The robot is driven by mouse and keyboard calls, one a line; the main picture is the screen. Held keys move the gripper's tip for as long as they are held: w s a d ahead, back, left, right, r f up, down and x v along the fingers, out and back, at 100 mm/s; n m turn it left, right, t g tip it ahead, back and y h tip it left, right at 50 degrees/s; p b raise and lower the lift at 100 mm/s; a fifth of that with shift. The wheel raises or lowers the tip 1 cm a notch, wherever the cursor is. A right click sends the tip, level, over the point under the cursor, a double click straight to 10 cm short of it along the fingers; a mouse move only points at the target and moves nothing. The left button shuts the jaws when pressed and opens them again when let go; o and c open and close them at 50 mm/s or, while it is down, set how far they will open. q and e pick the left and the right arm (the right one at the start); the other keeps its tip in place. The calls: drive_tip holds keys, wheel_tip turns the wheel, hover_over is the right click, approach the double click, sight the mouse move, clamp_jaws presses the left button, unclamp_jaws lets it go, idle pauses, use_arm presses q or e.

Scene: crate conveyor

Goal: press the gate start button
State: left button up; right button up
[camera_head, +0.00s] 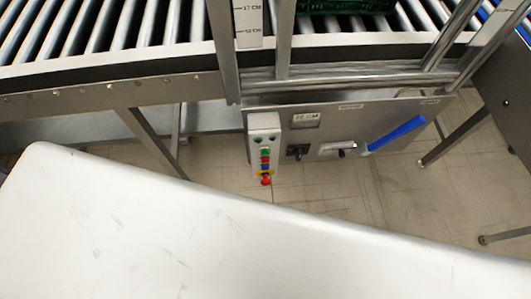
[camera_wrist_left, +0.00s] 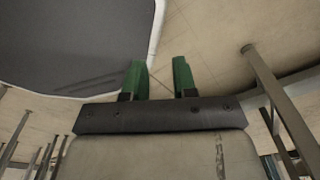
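A narrow light-grey button box (camera_head: 263,124) is mounted at the left end of the gate's grey control panel (camera_head: 375,117). It carries a column of small coloured buttons, including a green button (camera_head: 265,153), a blue one lower down and a red knob (camera_head: 265,181) on yellow at the bottom. Labels are too small to read, so I cannot tell which is the gate start button. My left gripper (camera_wrist_left: 159,80) shows in the left wrist view with its two green fingers apart and nothing between them. It is not in the head view. My right gripper is not in view.
The roller conveyor (camera_head: 110,30) runs across the top left, with metal legs below. A blue handle (camera_head: 396,134) sticks out from the panel's right side. A green crate (camera_head: 345,5) shows at the top edge. A white surface covers the foreground. Tiled floor lies between.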

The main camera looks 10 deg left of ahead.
use_arm(q)
clamp_jaws()
drive_tip(key=shift+a, duration=0.1)
idle(1.3)
